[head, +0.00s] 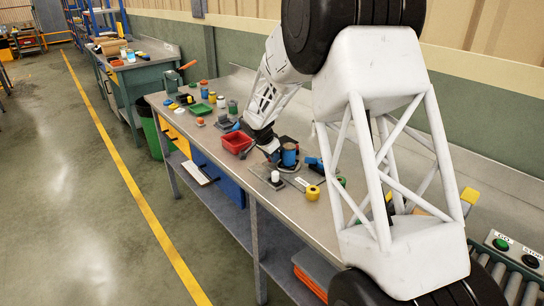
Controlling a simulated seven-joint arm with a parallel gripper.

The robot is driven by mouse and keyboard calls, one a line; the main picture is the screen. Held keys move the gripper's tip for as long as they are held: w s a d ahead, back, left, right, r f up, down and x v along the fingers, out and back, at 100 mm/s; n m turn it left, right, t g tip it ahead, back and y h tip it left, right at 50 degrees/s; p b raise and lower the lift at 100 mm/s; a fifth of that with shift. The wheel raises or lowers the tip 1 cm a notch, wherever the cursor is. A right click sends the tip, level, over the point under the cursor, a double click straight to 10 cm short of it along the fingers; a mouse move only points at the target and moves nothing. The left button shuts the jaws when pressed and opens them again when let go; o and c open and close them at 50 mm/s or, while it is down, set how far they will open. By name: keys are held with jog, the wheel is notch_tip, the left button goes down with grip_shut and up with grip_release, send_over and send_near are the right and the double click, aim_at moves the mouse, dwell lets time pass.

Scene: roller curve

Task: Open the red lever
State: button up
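No red lever can be made out for certain in the head view. A green upright tool with a reddish handle (188,65) stands at the far end of the workbench, too small to tell what it is. My gripper (272,154) is low over the bench, in the middle of the picture. It is beside a red tray (237,142) on its left and a blue cylinder (290,152) on its right. Its fingertips are small and dark among the parts there, so I cannot tell whether it is open or shut. My arm's white frame hides much of the bench's right part.
At the right edge is a roller conveyor (512,283) with a green button (501,244).

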grip_shut()
jog(key=shift+w+a+m+g+h, duration=0.3)
jog(key=shift+w+a+m, duration=0.55)
jog(key=shift+w+m, duration=0.2)
jog(key=w+m, duration=0.1)
jog(key=w+a+m, duration=0.1)
jog(key=w+m+g, duration=0.1)
jog(key=shift+a+h, duration=0.25)
jog(key=shift+h, duration=0.05)
jog(key=shift+w+a+m+g, duration=0.25)
jog(key=shift+w+m+g, duration=0.15)
jog(key=shift+w+m, duration=0.65)
